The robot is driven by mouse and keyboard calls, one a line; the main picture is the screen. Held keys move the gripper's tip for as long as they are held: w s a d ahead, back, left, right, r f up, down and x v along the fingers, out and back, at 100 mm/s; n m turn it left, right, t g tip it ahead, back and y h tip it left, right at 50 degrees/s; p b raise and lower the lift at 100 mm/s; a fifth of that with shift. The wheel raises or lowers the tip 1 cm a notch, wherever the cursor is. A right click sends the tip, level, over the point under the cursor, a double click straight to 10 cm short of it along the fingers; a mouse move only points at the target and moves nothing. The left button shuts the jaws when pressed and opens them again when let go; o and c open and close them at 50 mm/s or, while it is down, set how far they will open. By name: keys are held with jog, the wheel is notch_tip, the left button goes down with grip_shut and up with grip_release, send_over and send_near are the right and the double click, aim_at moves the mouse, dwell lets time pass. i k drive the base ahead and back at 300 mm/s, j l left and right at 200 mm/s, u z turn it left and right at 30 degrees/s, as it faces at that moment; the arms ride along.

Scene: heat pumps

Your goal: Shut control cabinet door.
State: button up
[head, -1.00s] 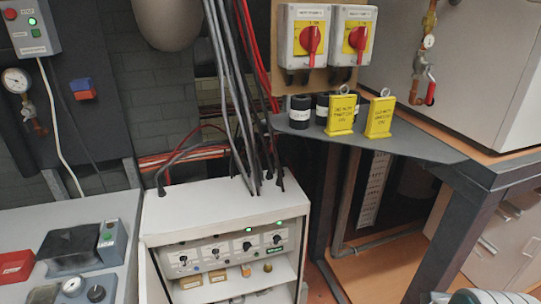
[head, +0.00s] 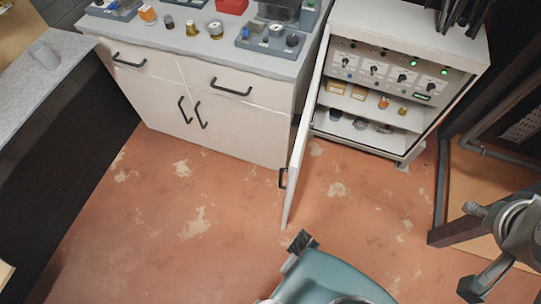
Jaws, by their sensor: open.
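The white control cabinet (head: 410,25) stands at the upper right in the head view, with its front open. Its door (head: 298,150) is swung wide out to the left and shows almost edge-on. A dark handle (head: 283,177) sits on the door's left side, near its free end. Inside are a panel of knobs with green lights and shelves with small parts. My gripper (head: 476,248) is at the lower right edge, open and empty. It is to the right of the door and apart from it. Part of my arm is cut off by the frame edge.
A white drawer cabinet (head: 200,105) with black handles stands left of the door. A grey counter (head: 70,70) is at the far left. A dark metal frame (head: 445,190) stands right of the cabinet. The worn orange floor (head: 190,215) in front is clear.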

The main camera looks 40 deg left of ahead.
aim_at(293, 171)
jog(key=k+j+u, duration=0.3)
jog(key=j, duration=0.25)
jog(key=k+j+u, duration=0.3)
jog(key=j, duration=0.35)
jog(key=i, duration=0.4)
